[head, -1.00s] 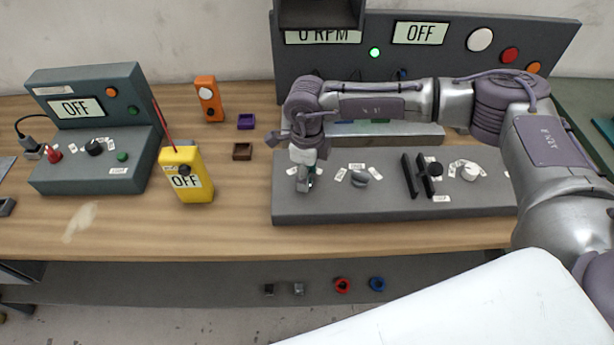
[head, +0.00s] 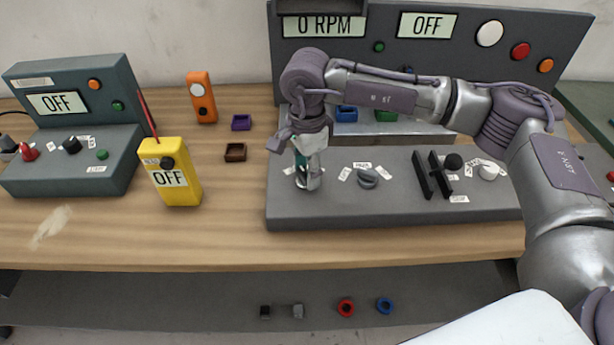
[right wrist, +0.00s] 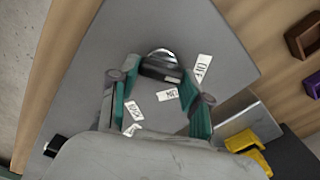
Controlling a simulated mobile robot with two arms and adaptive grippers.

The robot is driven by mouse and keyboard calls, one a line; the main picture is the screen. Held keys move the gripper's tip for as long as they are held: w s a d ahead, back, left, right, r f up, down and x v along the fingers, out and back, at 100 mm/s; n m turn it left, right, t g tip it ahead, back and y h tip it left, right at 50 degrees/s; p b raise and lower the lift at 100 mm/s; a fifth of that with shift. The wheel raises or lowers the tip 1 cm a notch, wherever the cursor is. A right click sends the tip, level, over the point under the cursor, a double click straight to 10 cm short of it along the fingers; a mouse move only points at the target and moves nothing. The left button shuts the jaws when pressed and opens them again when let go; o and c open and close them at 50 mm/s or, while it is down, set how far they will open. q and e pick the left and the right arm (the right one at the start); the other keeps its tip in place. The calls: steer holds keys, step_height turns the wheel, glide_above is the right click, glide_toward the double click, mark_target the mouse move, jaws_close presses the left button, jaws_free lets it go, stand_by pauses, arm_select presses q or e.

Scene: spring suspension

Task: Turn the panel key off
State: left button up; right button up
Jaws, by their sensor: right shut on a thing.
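The panel key (right wrist: 160,70) is a small piece with a silver rounded edge and a dark bar, on the grey sloped panel (head: 390,212). In the right wrist view, label cards (right wrist: 203,68) lie around it, one reading OFF. My right gripper (head: 308,183) is down at the left end of the panel, shut on the key; its teal-padded fingers flank the key in the right wrist view. In the head view the gripper hides most of the key. The upright display (head: 428,25) reads OFF, and another reads 0 RPM (head: 325,27). My left gripper is not in view.
A yellow meter (head: 170,190) and a green console (head: 60,165) stand left. Bare wood lies between meter and panel.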

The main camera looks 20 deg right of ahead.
mark_target(307, 172)
steer(key=shift+n+b, duration=0.35)
steer(key=shift+n, duration=0.05)
stand_by(0.4)
steer(key=o, duration=1.2)
steer(key=shift+c, duration=0.2)
steer(key=shift+r, duration=0.15)
step_height(307, 172, up, 12)
steer(key=shift+f, duration=0.2)
